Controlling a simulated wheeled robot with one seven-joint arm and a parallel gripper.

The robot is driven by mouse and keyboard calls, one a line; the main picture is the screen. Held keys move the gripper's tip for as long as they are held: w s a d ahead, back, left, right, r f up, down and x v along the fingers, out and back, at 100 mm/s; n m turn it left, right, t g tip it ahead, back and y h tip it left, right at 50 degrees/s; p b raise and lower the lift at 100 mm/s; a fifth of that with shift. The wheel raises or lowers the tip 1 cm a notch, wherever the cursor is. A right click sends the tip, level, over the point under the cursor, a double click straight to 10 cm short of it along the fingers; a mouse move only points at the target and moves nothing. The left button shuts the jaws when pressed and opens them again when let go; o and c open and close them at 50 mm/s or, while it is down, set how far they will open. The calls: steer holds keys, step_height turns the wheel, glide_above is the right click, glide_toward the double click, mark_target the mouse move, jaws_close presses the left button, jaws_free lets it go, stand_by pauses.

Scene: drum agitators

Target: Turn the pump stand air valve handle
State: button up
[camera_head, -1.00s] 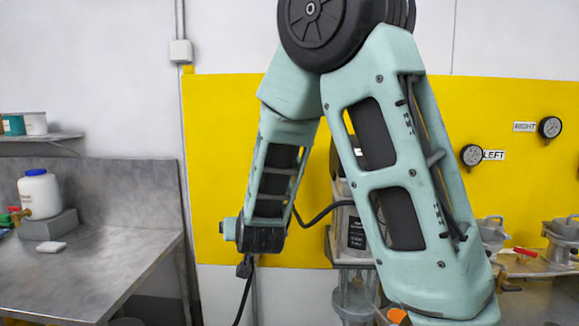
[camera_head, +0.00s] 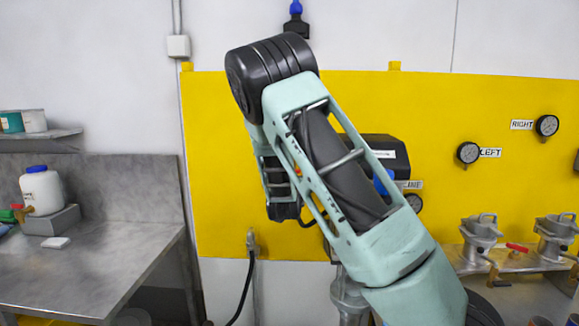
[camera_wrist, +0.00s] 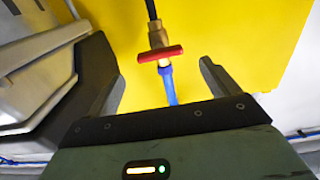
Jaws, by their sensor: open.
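The air valve shows in the wrist view as a red bar handle (camera_wrist: 160,54) on a brass fitting (camera_wrist: 157,38). The handle lies roughly crosswise. A black hose runs up from the fitting and a blue hose (camera_wrist: 168,85) runs down from it. My gripper (camera_wrist: 163,72) is open and empty, its two dark fingers pointing toward the valve. The handle appears between and just beyond the fingertips; I see no contact. In the head view my arm hides the gripper and the valve.
A large grey metal body (camera_wrist: 35,65) sits close to the left finger. In the head view, a black-topped unit (camera_head: 387,150) stands behind my arm, before the yellow panel (camera_head: 215,150). A metal bench (camera_head: 100,270) is at left; lidded metal pots (camera_head: 481,235) stand at right.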

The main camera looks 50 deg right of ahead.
steer(key=p+x, duration=0.2)
steer(key=x, duration=0.3)
steer(key=shift+w+d, duration=0.25)
steer(key=shift+w, duration=0.05)
steer(key=c, duration=1)
